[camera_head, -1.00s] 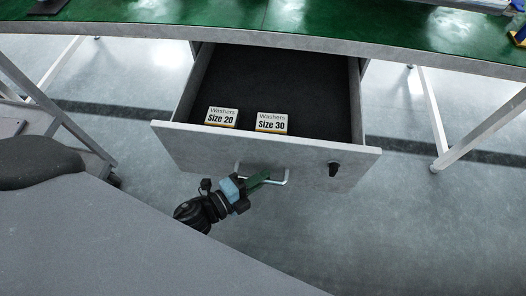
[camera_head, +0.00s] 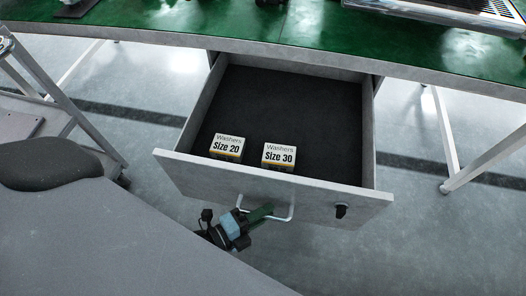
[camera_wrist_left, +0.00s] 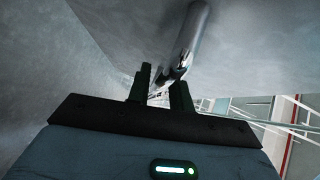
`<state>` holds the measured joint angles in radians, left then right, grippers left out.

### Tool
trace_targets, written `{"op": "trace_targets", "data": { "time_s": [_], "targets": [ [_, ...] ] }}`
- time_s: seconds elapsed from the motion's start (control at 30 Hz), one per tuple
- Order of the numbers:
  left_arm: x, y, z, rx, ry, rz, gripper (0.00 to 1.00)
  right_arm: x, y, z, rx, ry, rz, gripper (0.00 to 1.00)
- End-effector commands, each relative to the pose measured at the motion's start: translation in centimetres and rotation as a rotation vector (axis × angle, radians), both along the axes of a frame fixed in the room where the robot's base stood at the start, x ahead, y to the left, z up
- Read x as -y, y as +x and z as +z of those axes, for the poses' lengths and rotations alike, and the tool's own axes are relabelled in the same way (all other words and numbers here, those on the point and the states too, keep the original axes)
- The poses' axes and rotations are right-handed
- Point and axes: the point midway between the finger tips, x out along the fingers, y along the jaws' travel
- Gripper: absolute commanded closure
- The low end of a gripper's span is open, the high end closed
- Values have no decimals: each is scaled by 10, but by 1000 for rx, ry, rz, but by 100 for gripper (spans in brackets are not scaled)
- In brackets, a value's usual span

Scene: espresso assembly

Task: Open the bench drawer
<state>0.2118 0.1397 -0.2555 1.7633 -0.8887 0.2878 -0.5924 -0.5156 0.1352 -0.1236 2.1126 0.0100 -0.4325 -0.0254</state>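The bench drawer (camera_head: 290,100) is pulled well out from under the bench, with its dark inner floor showing. Its grey front panel (camera_head: 320,205) carries a metal bar handle (camera_head: 291,206) and a dark knob-like lock. My left gripper (camera_head: 259,213) is at the left part of the handle, in front of the panel. In the left wrist view its two dark fingers (camera_wrist_left: 162,90) stand close on either side of the shiny handle bar (camera_wrist_left: 185,45) and appear shut on it. The exact contact is partly hidden. My right gripper is not in view.
Two washer boxes, Size 20 (camera_head: 227,148) and Size 30 (camera_head: 279,156), sit near the front inside the drawer. The green-topped bench (camera_head: 230,28) spans the top. A metal frame (camera_head: 60,95) stands at left. Floor (camera_head: 420,240) right of the drawer is clear.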

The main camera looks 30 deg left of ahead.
Motion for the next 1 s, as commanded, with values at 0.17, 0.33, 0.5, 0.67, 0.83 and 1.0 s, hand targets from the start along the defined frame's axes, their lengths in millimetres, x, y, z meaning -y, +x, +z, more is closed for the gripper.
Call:
{"op": "trace_targets", "data": {
  "time_s": [0.17, 0.33, 0.5, 0.67, 0.83, 1.0],
  "targets": [
    [0, 0, 0, 0, 0, 0, 66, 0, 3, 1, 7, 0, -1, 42],
    [0, 0, 0, 0, 0, 0, 66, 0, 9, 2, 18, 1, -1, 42],
    [-5, -10, 2, -2, 1, 0, 66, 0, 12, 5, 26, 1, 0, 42],
    [-18, -31, 5, -4, 0, 1, 66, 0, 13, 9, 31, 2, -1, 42],
    [-30, -53, 9, -2, 0, 0, 66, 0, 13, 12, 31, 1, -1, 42],
    [-37, -65, 11, -1, 0, 0, 66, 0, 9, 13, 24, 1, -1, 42]
  ]
}}
